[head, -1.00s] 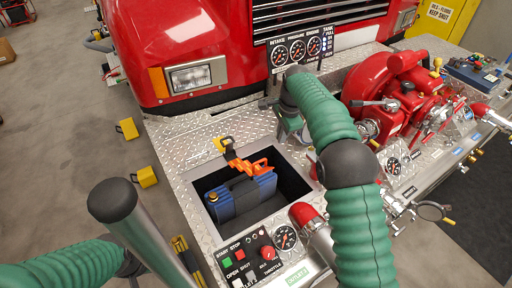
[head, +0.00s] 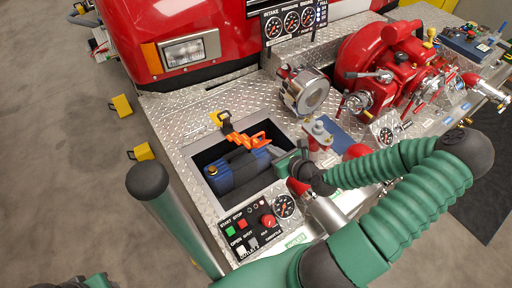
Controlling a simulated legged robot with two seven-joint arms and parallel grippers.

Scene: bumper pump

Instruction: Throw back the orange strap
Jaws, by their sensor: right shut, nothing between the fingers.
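The orange strap (head: 250,140) lies across the top of a dark blue case (head: 222,180) with a black handle. The case sits in a square recess in the diamond-plate deck. A black and yellow buckle piece (head: 225,120) is at the strap's upper left end, by the recess edge. My right gripper (head: 275,153) is shut and empty at the right side of the recess, close to the strap's right end. I cannot tell whether it touches the strap or case. My left gripper is out of view.
A control panel (head: 248,226) with buttons and a red knob lies in front of the recess. A round metal cap (head: 308,92) and the red pump (head: 385,65) stand right of it. A grey post with a dark top (head: 148,180) rises at the left.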

